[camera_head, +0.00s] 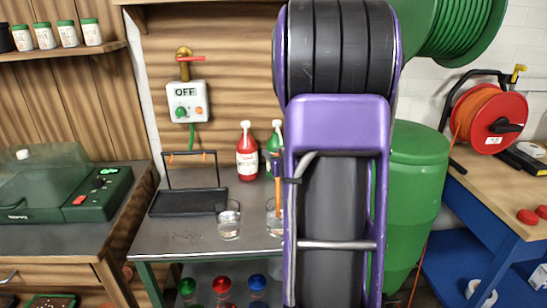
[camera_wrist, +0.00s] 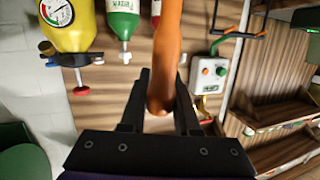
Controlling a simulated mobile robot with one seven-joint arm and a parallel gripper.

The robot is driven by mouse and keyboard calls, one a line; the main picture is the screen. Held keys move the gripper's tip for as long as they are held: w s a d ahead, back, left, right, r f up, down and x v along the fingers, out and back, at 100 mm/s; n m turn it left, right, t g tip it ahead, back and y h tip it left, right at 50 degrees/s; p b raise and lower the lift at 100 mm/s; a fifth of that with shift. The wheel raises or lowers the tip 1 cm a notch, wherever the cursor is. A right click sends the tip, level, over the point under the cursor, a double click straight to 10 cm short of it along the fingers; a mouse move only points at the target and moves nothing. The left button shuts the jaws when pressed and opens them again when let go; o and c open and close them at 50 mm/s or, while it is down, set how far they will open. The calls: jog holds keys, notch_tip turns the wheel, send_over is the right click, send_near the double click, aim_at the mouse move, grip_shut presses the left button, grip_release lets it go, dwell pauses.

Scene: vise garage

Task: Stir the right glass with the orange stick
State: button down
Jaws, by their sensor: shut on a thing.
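My gripper (camera_wrist: 160,105) is shut on the orange stick (camera_wrist: 168,45), which extends away from the fingers in the wrist view. A thin orange strip of the stick (camera_head: 279,195) shows just left of the arm, upright over the right glass (camera_head: 272,220). The arm covers part of that glass. I cannot tell whether the stick's lower end is inside it or behind it. The left glass (camera_head: 229,222), clear with some liquid, stands on the grey metal table (camera_head: 185,237).
A black tray rack (camera_head: 188,200) stands left of the glasses. A red bottle (camera_head: 247,155) and a green bottle (camera_head: 275,135) stand behind them. A green barrel (camera_head: 418,190) is at the right. A switch box (camera_head: 187,101) hangs on the wall.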

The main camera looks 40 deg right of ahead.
notch_tip(320, 180, up, 6)
jog(key=w+p, duration=0.1)
jog(key=p, duration=0.2)
jog(key=shift+d+p, duration=0.3)
jog(key=shift+p, duration=0.1)
jog(key=shift+r, duration=0.1)
dwell(0.6)
notch_tip(320, 180, up, 5)
jog(key=p, duration=0.3)
jog(key=shift+p, duration=0.3)
dwell(0.5)
jog(key=c, duration=1.2)
grip_release()
grip_shut()
